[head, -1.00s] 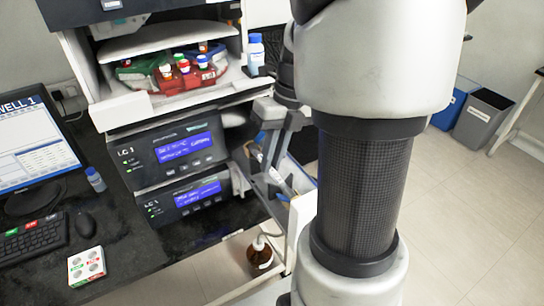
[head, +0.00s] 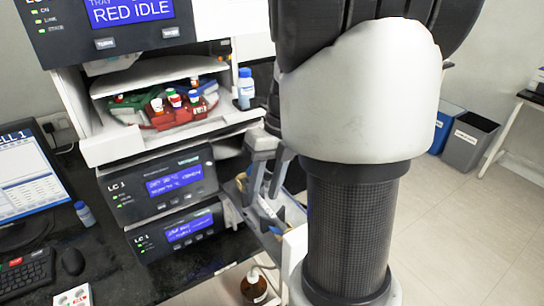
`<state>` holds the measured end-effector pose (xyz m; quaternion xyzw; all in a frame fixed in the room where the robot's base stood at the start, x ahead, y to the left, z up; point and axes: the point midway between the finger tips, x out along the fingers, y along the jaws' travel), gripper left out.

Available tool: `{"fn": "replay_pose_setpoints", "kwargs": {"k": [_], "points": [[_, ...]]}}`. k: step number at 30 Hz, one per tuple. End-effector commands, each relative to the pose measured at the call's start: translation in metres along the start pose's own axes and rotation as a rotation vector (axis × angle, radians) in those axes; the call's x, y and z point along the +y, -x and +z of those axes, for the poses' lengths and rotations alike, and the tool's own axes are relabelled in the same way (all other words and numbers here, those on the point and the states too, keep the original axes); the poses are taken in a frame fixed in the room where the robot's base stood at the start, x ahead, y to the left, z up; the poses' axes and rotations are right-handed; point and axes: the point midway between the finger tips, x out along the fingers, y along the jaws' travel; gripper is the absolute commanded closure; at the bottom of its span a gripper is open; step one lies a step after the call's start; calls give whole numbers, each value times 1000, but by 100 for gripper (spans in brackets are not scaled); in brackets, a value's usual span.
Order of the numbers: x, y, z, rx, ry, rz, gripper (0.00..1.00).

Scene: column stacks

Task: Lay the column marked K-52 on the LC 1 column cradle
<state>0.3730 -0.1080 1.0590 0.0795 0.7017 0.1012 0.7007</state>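My gripper (head: 263,192) is in the head view, just right of the LC 1 stack, pointing down with its two grey fingers apart. It hangs over an open grey tray or compartment (head: 236,200) at the side of the stack. A thin pale rod-like piece (head: 268,209) shows low by the fingertips; I cannot tell whether it is a column, and no K-52 marking is readable. The LC 1 modules (head: 158,187) have lit blue screens. The cradle cannot be made out clearly; my arm hides the area to the right.
A sampler bay with capped vials (head: 172,101) and a blue-capped bottle (head: 246,90) is above. A white panel (head: 294,243) stands right of the compartment. A brown bottle (head: 254,287) is below. Monitor and keyboard (head: 25,272) are at left. Bins (head: 468,141) stand on open floor.

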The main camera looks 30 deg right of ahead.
Motion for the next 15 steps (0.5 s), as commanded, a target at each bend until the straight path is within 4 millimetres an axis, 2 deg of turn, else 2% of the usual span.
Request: {"fn": "replay_pose_setpoints", "kwargs": {"k": [15], "points": [[0,122,0,-2,0,-2,66]]}}
